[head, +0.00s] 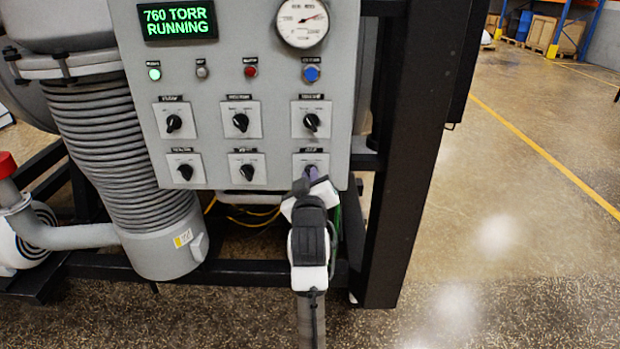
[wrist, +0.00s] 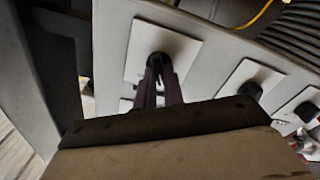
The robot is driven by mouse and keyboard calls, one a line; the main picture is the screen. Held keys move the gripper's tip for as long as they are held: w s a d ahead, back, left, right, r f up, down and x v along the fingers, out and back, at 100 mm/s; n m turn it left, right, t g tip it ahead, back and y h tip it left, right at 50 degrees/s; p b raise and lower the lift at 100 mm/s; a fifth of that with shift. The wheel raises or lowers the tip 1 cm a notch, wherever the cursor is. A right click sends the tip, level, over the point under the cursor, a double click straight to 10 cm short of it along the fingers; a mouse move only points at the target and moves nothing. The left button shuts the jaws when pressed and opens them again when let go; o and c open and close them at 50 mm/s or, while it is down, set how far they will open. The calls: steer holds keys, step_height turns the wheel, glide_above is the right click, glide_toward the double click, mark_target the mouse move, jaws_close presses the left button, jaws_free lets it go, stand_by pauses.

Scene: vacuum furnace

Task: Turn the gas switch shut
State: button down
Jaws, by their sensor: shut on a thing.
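The control panel's bottom-right rotary switch (head: 301,159) has a white square plate and a dark knob; its label is too small to read. My gripper (head: 312,173) reaches it from below, in front of the panel. In the wrist view the purple fingers of my gripper (wrist: 160,72) are shut on the knob, in the middle of the switch's plate (wrist: 185,50). The fingers cover most of the knob, so its pointer angle cannot be told.
Several similar switches, such as the bottom-middle one (head: 247,171) and the one above (head: 311,121), sit close by on the panel (head: 215,100). The display (head: 178,20) reads 760 TORR RUNNING. A dark frame post (head: 415,150) stands right of the panel; open floor (head: 540,200) lies beyond.

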steer(key=c, duration=1.5)
jaws_free()
steer(key=s+p, duration=0.1)
steer(key=s, duration=1)
steer(key=shift+s+r, duration=0.2)
steer(key=shift+r, duration=0.05)
steer(key=shift+s+p, duration=0.1)
steer(key=shift+p, duration=0.75)
